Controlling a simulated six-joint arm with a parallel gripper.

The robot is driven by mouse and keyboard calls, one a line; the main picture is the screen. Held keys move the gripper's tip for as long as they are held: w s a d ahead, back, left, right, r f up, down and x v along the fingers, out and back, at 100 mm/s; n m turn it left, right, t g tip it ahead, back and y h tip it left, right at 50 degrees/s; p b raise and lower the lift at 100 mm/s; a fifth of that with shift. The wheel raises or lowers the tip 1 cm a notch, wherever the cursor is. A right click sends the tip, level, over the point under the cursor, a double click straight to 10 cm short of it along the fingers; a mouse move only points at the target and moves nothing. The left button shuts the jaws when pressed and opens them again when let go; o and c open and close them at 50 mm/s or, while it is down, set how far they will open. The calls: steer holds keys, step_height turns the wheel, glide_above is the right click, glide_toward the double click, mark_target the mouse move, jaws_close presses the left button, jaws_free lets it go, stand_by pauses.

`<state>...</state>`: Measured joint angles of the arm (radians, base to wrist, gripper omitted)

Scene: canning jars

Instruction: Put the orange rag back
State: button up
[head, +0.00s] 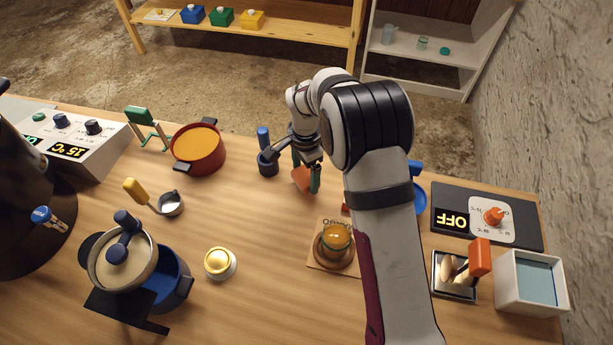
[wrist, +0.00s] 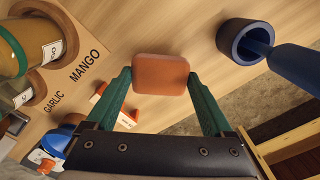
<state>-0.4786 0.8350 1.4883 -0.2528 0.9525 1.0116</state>
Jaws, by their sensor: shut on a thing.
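The orange rag (head: 302,178) is a small folded pad with rounded corners. It also shows in the wrist view (wrist: 161,74), between the green fingertips. My gripper (head: 306,172) is shut on it near the table's far edge, right of the dark blue cup (head: 268,163). In the wrist view my gripper (wrist: 160,80) has one green finger at each side of the rag. The rag appears to be over bare table wood; I cannot tell its height. The arm hides part of the table to the right.
A jar (head: 337,237) with amber contents stands on a labelled board. An orange-and-white piece (wrist: 112,108) lies near the left finger. A red pot (head: 198,149) stands left of the blue cup (wrist: 245,42). Bare table lies front-left of my gripper.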

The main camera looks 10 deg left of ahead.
mark_target(306, 176)
step_height(306, 176, down, 3)
steer(key=shift+f, duration=0.15)
steer(key=o, duration=1.1)
steer(key=shift+f, duration=0.1)
steer(key=shift+c, duration=0.2)
step_height(306, 176, up, 12)
steer(key=shift+r, duration=0.2)
steer(key=s+d+r, duration=0.7)
steer(key=d+r, duration=0.1)
steer(key=d, duration=0.1)
steer(key=s+d+n+y, duration=0.1)
steer(key=s+d, duration=0.3)
steer(key=s, duration=0.7)
steer(key=s+d+n, duration=0.2)
steer(key=s+d, duration=0.3)
steer(key=s, duration=0.5)
steer(key=shift+s+r+y, duration=0.2)
steer(key=shift+s+y, duration=0.15)
steer(key=shift+y, duration=0.05)
steer(key=shift+n, duration=0.3)
